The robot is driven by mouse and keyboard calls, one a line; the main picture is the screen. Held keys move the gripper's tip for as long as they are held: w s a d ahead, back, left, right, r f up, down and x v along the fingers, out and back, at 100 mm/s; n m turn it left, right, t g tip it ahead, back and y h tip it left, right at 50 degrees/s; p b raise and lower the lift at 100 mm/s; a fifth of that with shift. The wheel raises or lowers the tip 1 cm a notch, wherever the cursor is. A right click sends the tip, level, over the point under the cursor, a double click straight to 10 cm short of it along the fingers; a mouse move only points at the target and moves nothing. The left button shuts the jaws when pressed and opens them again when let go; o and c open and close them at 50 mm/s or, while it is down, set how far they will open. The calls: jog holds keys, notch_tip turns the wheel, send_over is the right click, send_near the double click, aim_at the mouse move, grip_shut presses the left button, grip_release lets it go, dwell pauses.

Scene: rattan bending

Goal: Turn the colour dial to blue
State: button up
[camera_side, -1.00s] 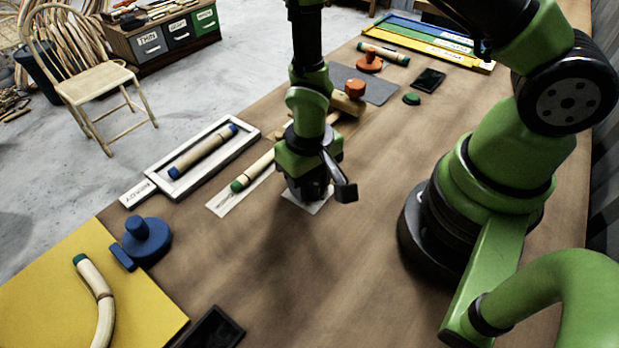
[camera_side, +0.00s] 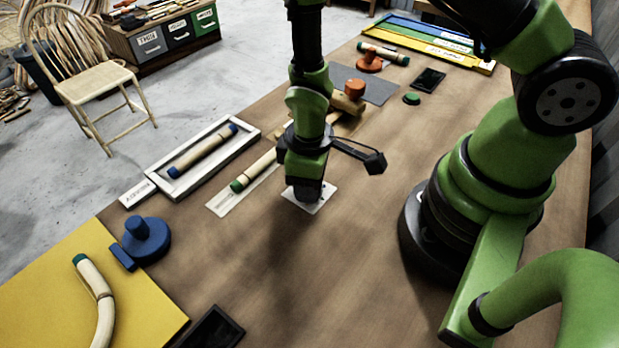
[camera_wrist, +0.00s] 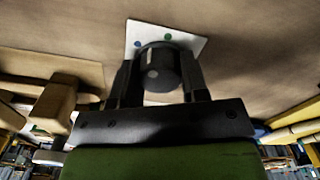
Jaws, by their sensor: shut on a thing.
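The colour dial (camera_wrist: 160,62) is a dark round knob on a white plate (camera_wrist: 190,41). In the wrist view the plate shows a blue dot (camera_wrist: 138,43) and a green dot (camera_wrist: 167,37) beyond the knob. A pale spot is on the knob's near face; I cannot tell which colour the dial points to. My gripper (camera_wrist: 158,82) has one finger on each side of the knob and is shut on it. In the side view my gripper (camera_side: 306,190) points straight down over the plate (camera_side: 324,197) and hides the dial.
A rattan piece with a green end (camera_side: 240,184) lies on a pale strip just left of my gripper. A white tray (camera_side: 246,146) holds a blue-ended piece.

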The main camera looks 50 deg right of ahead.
jog(key=shift+n, duration=1.9)
jog(key=o, duration=0.9)
jog(key=shift+o, duration=0.2)
jog(key=shift+r, duration=0.1)
notch_tip(320, 180, up, 10)
jog(key=shift+f, duration=0.1)
